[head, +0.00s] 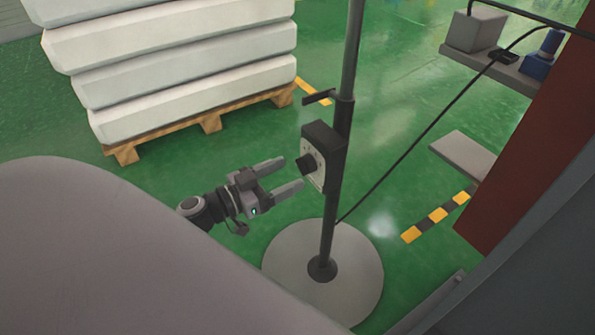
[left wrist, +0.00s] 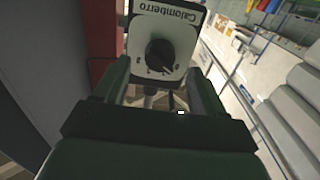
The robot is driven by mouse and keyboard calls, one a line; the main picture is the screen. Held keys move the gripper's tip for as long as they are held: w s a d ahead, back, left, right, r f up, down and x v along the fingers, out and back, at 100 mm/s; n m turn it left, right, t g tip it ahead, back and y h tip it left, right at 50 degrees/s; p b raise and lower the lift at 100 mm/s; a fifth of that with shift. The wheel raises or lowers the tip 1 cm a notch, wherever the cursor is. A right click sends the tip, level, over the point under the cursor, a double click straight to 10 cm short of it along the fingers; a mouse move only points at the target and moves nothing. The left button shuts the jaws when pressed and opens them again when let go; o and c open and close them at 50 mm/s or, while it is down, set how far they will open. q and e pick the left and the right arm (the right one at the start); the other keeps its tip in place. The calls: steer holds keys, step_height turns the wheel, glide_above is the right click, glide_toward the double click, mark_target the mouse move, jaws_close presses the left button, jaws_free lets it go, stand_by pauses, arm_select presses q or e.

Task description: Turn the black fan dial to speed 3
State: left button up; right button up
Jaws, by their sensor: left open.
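The black fan dial (head: 306,164) sits on the pale face of a dark control box (head: 325,142) fixed to the fan's pole (head: 338,130). My left gripper (head: 294,175) is open, its two fingers pointing at the dial from the left, with the tips close to the box. In the left wrist view the dial (left wrist: 159,54) shows beyond the open fingers (left wrist: 160,85), on a white plate marked "Calomberro". The speed marks around the dial are too small to read. I cannot tell whether a finger touches the dial. My right gripper is not in view.
The fan's round grey base (head: 285,262) stands on the green floor. White mattresses (head: 180,70) are stacked on a wooden pallet (head: 212,122) at the back left. A dark cable (head: 425,133) runs from the pole to the upper right. A red-brown panel (head: 530,150) stands at the right.

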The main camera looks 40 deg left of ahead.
mark_target(305, 165)
arm_select(q)
steer(key=x, duration=0.4)
steer(key=c, duration=1)
